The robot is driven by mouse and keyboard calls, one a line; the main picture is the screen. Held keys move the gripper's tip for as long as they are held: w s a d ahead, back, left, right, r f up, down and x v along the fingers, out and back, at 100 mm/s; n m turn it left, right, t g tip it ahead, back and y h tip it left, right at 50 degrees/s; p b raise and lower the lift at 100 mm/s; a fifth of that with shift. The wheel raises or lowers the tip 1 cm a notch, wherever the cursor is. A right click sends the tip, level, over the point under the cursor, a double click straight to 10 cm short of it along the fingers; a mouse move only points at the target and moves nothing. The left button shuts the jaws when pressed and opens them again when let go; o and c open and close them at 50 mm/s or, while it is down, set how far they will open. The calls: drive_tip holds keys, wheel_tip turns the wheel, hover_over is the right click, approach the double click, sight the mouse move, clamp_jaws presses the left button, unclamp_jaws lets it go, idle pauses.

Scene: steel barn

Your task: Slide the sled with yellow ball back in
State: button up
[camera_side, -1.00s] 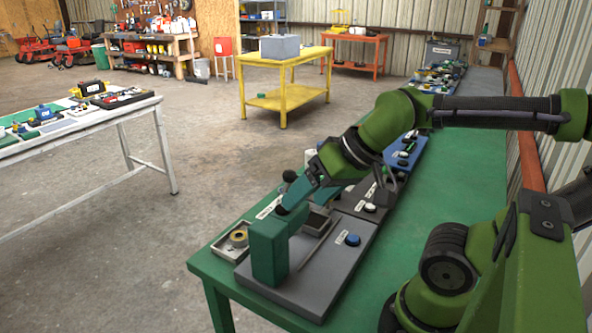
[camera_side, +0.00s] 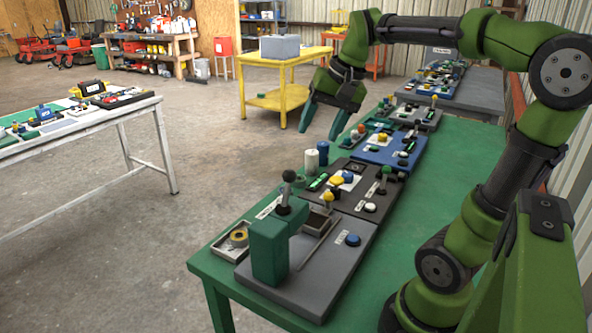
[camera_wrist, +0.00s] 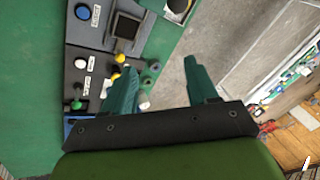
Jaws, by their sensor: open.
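A small yellow ball (camera_side: 328,197) stands at the far edge of the nearest grey panel (camera_side: 335,262), beside a dark square part (camera_side: 313,219). In the wrist view the yellow ball (camera_wrist: 120,58) shows just below the dark square part (camera_wrist: 126,28), left of my fingers. The sled's body under the ball is too small to make out, and I cannot tell how far out it stands. My gripper (camera_side: 320,134) is open and empty, high above the far-left side of the bench, apart from the panel. Its spread fingers (camera_wrist: 160,68) show in the wrist view.
The panel also bears a green block (camera_side: 267,252), a black-knobbed lever (camera_side: 287,177) and a blue button (camera_side: 353,239). A dark panel (camera_side: 372,205) with another yellow knob (camera_side: 337,181) adjoins it. The green bench (camera_side: 425,230) is clear on the right.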

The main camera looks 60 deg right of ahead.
drive_tip(key=d+f+m+g, duration=0.2)
drive_tip(key=d+m, duration=0.3)
drive_tip(key=d, duration=0.8)
approach(330, 193)
drive_tip(key=x, duration=0.9)
drive_tip(key=shift+w+f, duration=0.1)
drive_tip(key=shift+f, duration=0.3)
clamp_jaws()
